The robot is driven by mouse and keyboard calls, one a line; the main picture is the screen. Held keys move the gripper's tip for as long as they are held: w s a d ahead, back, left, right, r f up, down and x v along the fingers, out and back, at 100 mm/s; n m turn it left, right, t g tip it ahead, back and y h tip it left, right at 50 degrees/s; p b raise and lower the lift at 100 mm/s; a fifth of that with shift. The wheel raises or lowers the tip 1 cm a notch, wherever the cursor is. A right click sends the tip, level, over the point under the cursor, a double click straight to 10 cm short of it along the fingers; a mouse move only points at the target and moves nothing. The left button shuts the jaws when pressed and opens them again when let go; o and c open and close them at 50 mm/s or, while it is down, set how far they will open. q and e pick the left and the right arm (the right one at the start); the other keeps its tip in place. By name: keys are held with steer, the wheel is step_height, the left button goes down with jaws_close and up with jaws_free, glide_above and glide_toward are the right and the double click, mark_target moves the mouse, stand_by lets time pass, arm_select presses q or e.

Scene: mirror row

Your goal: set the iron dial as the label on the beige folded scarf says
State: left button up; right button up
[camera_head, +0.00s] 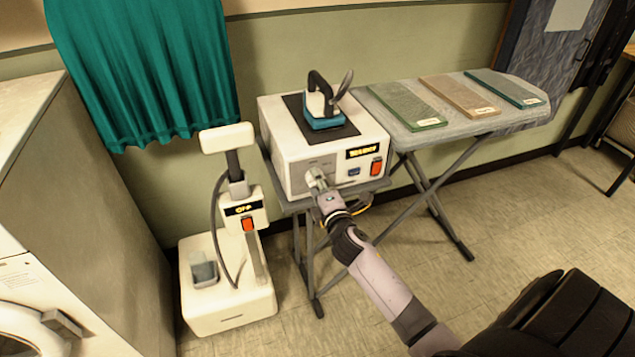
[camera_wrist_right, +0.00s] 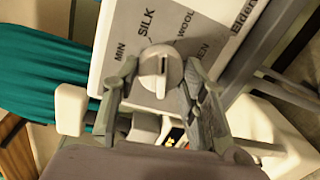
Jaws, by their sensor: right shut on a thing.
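The beige folded scarf (camera_head: 456,93) lies on the ironing board between a green one and a teal one. Its small white label (camera_head: 482,111) is too small to read. The iron (camera_head: 322,106) stands on the white iron station (camera_head: 283,128). In the right wrist view, the round grey dial (camera_wrist_right: 160,67) sits on a panel with MIN, SILK, WOOL and a partly hidden word ending in EN. Its dark mark points roughly between SILK and WOOL; the exact setting is unclear. My right gripper (camera_head: 317,180) is shut on the dial, with fingers on either side (camera_wrist_right: 160,92). My left gripper is out of view.
The station front has a lit yellow display (camera_head: 364,151) and a red switch (camera_head: 376,166) beside the dial. A white steamer (camera_head: 230,280) marked OFF stands left of the station. The ironing board (camera_head: 400,134) is at the right; floor in front is clear.

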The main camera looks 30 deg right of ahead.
steer(key=m+p, duration=0.1)
steer(key=m, duration=0.4)
steer(key=shift+y, duration=0.3)
steer(key=shift+m, duration=0.3)
steer(key=o, duration=1.2)
steer(key=v, duration=1.2)
steer(key=shift+d, duration=0.1)
